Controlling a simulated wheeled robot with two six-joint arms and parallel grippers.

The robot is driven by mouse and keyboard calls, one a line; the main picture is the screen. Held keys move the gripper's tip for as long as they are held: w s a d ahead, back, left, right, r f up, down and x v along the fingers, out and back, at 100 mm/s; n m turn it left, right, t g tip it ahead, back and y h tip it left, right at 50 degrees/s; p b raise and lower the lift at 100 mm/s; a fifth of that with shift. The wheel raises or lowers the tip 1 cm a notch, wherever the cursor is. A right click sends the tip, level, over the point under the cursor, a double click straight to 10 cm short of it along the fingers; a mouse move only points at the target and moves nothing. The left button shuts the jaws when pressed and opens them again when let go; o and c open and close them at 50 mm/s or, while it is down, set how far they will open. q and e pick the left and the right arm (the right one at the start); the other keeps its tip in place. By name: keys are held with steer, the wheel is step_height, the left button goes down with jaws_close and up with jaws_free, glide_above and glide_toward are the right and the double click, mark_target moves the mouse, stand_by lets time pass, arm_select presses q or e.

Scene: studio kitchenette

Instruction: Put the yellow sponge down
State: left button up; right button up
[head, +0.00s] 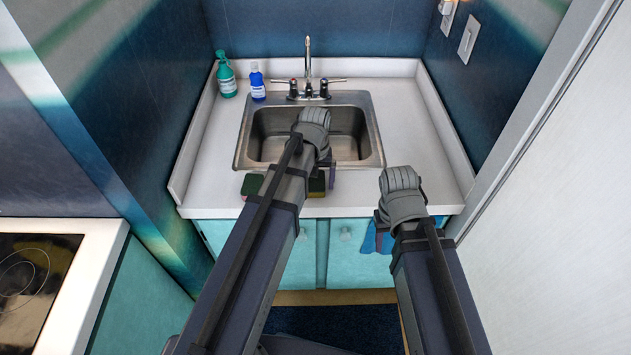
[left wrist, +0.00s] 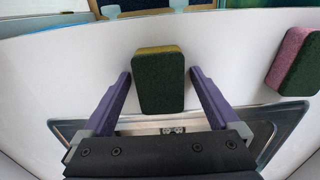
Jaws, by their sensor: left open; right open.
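The yellow sponge (left wrist: 163,83), with a dark green top and a yellow edge, lies on the white counter in front of the sink. It stands between the two purple fingers of my left gripper (left wrist: 159,74), which is open, with a gap visible at each side. In the head view my left gripper (head: 322,172) is over the counter's front strip and its arm hides much of the yellow sponge (head: 317,184). My right gripper (head: 383,222) is open at the counter's front edge, its fingers mostly hidden by its own wrist.
A pink sponge with a green top (head: 252,184) lies to the left; it also shows in the left wrist view (left wrist: 291,60). The sink (head: 262,125) is behind. A green bottle (head: 227,78) and a blue bottle (head: 258,86) stand back left. A blue cloth (head: 370,240) hangs below the counter edge.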

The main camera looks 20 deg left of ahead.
mark_target(316, 181)
arm_select(q)
step_height(316, 181, up, 12)
steer(key=p, duration=1.3)
steer(key=s+d+m+y, duration=0.1)
steer(key=s+d+m, duration=0.6)
steer(key=s+d, duration=0.3)
steer(key=s, duration=0.4)
steer(key=shift+d+r+b, duration=0.2)
steer(key=shift+r+b, duration=0.05)
steer(key=shift+b, duration=0.1)
arm_select(e)
step_height(316, 181, up, 12)
steer(key=shift+r, duration=0.15)
